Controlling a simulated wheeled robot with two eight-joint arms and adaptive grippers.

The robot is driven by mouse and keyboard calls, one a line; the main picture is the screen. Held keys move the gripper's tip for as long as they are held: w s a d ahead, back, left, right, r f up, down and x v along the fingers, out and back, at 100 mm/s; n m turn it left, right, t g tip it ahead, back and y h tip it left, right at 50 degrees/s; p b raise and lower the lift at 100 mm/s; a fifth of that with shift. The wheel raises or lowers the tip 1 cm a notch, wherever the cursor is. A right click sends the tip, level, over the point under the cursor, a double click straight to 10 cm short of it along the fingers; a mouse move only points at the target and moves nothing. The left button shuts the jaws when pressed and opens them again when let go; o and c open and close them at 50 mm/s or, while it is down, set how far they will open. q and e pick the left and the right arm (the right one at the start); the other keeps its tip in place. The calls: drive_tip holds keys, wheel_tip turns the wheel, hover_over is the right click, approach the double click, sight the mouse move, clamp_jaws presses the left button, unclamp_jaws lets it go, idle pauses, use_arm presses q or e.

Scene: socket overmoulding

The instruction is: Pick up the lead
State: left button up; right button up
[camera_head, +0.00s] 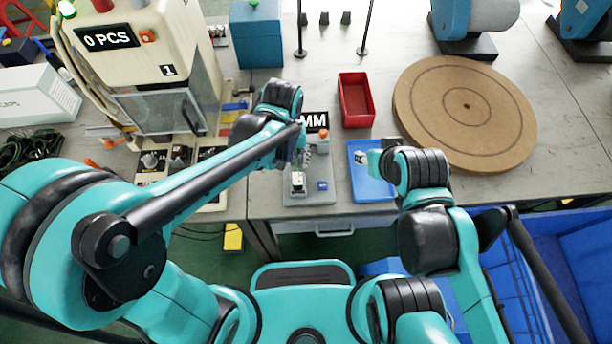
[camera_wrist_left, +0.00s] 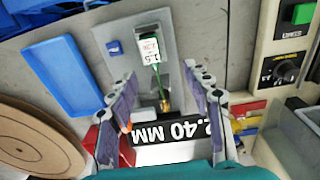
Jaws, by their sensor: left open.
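The lead (camera_wrist_left: 156,72) is a thin green cable with a white "1.5" tag and a brass-coloured end, lying on a grey fixture plate (camera_wrist_left: 112,31). In the head view its tag (camera_head: 298,181) shows on the same plate (camera_head: 318,197). My left gripper (camera_wrist_left: 161,78) is open and empty, its two fingers apart on either side of the lead in the wrist view. In the head view the left gripper (camera_head: 300,158) is above the fixture, partly hidden by my arm. My right gripper (camera_head: 363,156) is over the blue tray (camera_head: 372,188); its jaws are too small to judge.
A black display reading "2.40 MM" (camera_wrist_left: 168,143) stands by the fixture. A red bin (camera_head: 356,101) and a round brown disc (camera_head: 466,105) are beyond it. A cream machine (camera_head: 133,52) with a "0 PCS" display stands at left.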

sight(297, 177)
use_arm(q)
drive_tip(key=shift+d+f, duration=0.5)
drive_tip(key=shift+d, duration=0.15)
drive_tip(key=shift+d+f, duration=0.15)
drive_tip(key=shift+f, duration=0.2)
drive_tip(key=shift+s+f+b, duration=0.1)
drive_tip(key=shift+f+b, duration=0.45)
drive_tip(key=shift+f, duration=0.4)
wheel_tip(297, 177, down, 6)
drive_tip(key=b, duration=0.3)
drive_tip(key=shift+r, duration=0.3)
clamp_jaws()
